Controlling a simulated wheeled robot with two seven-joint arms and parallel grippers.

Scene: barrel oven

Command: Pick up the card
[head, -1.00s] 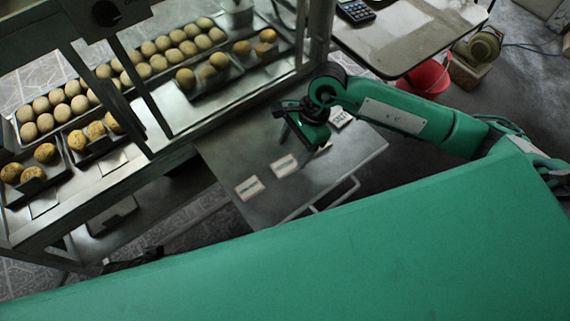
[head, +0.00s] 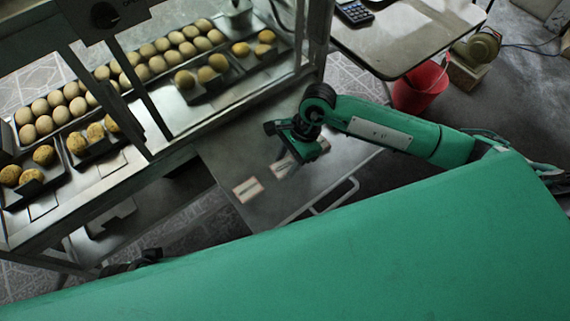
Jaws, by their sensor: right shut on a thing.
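A white card (head: 248,190) with a dark line of print lies flat on the metal side shelf. A second white card (head: 281,170) is just to its right, partly covered by my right gripper (head: 302,157). My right gripper points down low over the shelf and is shut on this second card; its fingertips are hard to make out. A dark part of what looks like my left gripper (head: 148,256) shows at the lower left, mostly covered by my green body.
The metal shelf (head: 235,150) has a handle rail (head: 335,197) on its front right side. The oven with trays of round buns (head: 150,65) stands at left. A side table (head: 410,35) with a calculator (head: 355,12) and a red bucket (head: 420,87) are at right.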

